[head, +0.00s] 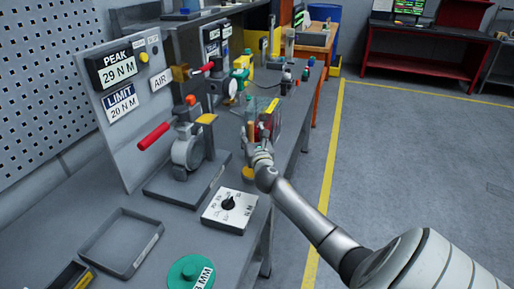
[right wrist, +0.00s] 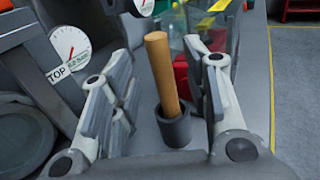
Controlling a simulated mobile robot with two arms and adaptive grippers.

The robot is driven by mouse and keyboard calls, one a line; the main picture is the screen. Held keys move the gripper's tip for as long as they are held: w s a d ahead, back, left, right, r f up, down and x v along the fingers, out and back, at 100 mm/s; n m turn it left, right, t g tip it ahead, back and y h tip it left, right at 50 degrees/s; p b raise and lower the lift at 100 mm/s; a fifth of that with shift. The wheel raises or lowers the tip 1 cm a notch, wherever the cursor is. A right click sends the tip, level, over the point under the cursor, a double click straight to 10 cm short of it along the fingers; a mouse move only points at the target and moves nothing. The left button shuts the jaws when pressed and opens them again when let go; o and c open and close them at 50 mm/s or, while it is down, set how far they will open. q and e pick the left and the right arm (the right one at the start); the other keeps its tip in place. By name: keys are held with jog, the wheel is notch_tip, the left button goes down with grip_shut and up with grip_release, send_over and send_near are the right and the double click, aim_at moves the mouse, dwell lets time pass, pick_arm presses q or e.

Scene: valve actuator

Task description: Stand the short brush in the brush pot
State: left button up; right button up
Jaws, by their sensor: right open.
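In the right wrist view a short brush with a plain wooden handle (right wrist: 160,70) stands nearly upright, leaning slightly, with its lower end inside the dark grey brush pot (right wrist: 174,127). The end inside the pot is hidden. My right gripper (right wrist: 160,82) is open, with one finger on each side of the handle and a visible gap to both. In the head view my right gripper (head: 258,142) is over the bench's right edge, beyond the valve stand; the pot is hard to make out there. My left gripper is not in view.
A valve stand with a red handle (head: 154,136) is left of my right arm. A torque dial box (head: 229,209), an empty grey tray (head: 121,242) and a green disc (head: 190,272) lie nearer. Clear panels and a red item (right wrist: 182,72) stand just behind the pot.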

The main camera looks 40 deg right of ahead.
jog(key=v, duration=0.8)
dwell(0.9)
